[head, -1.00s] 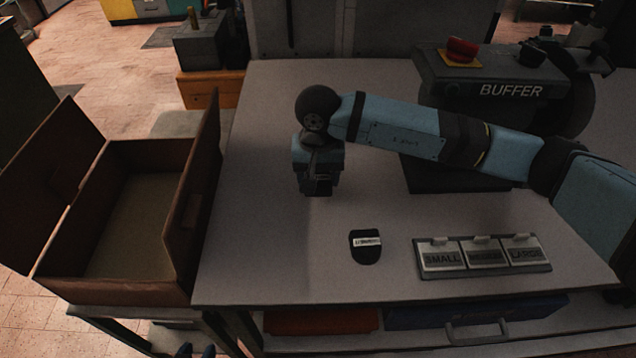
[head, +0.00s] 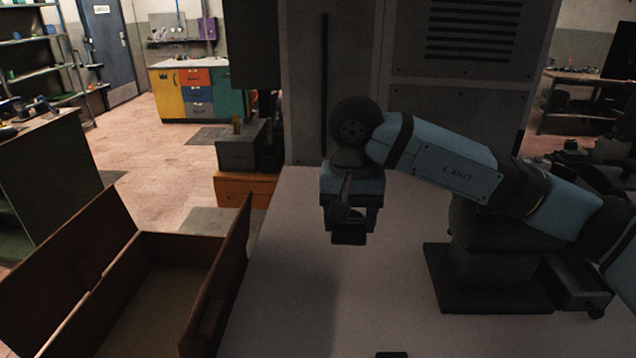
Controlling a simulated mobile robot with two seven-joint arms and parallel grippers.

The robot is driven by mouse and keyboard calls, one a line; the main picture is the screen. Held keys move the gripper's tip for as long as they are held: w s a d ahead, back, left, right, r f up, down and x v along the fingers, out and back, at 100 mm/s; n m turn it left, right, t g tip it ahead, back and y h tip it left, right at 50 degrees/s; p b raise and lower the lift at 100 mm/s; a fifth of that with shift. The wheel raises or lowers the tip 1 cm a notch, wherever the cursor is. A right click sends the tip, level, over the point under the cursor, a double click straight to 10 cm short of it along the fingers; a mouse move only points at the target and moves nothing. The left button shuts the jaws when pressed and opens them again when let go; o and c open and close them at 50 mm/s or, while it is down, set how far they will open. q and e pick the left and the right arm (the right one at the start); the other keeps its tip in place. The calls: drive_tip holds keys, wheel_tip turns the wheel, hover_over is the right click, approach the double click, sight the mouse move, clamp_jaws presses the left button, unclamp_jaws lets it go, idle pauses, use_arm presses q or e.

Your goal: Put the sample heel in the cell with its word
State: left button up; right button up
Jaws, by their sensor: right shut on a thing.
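At the bottom edge of the head view, only the top of a dark piece (head: 391,354) on the table shows. It seems to be the rounded dark piece with a white label seen earlier, apart from the gripper. The row of word cells is out of view now. My left gripper is not in view.
The grey table (head: 300,290) is clear around the gripper. An open brown box (head: 215,290) stands at its left. A grey cabinet (head: 455,60) rises behind.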

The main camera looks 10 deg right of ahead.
drive_tip(key=s+d+f+n, duration=0.1)
drive_tip(key=s+d+f, duration=0.1)
drive_tip(key=d+f, duration=0.3)
drive_tip(key=s+d+f+n, duration=0.1)
drive_tip(key=s+d+f, duration=0.15)
drive_tip(key=d, duration=0.55)
wheel_tip(320, 180, up, 7)
drive_tip(key=w+p, duration=0.2)
drive_tip(key=p, duration=1)
drive_tip(key=shift+w+r, duration=0.2)
drive_tip(key=shift+w, duration=0.05)
drive_tip(key=shift+a, duration=0.1)
